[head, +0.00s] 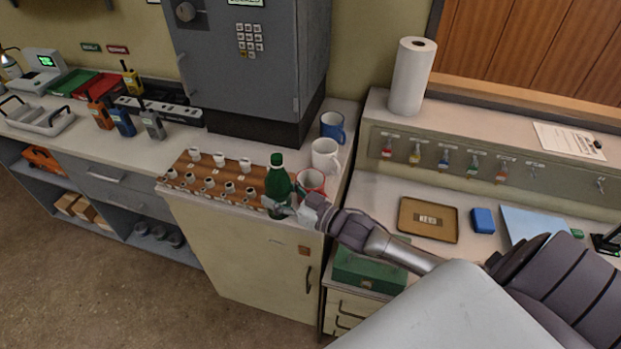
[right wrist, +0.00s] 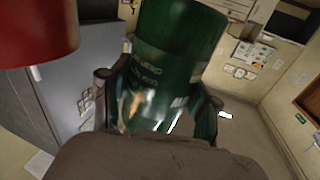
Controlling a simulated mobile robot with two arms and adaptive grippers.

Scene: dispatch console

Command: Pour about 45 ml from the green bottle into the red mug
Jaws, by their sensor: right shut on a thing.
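The green bottle (head: 277,182) stands about upright at the front edge of the counter, to the left of the red mug. My right gripper (head: 281,204) is shut on its lower part. In the right wrist view the bottle (right wrist: 177,45) fills the middle between my fingers, its label partly visible. I cannot tell whether its base touches the counter. The red mug (head: 311,181) is upright just beside the bottle, partly hidden by my gripper; it also shows in the right wrist view (right wrist: 38,32) at upper left. Its inside is not clear. My left gripper is not in view.
A white mug (head: 325,156) and a blue mug (head: 332,127) stand behind the red one. The grey safe (head: 245,75) rises behind. A green box (head: 368,268) lies below my right forearm.

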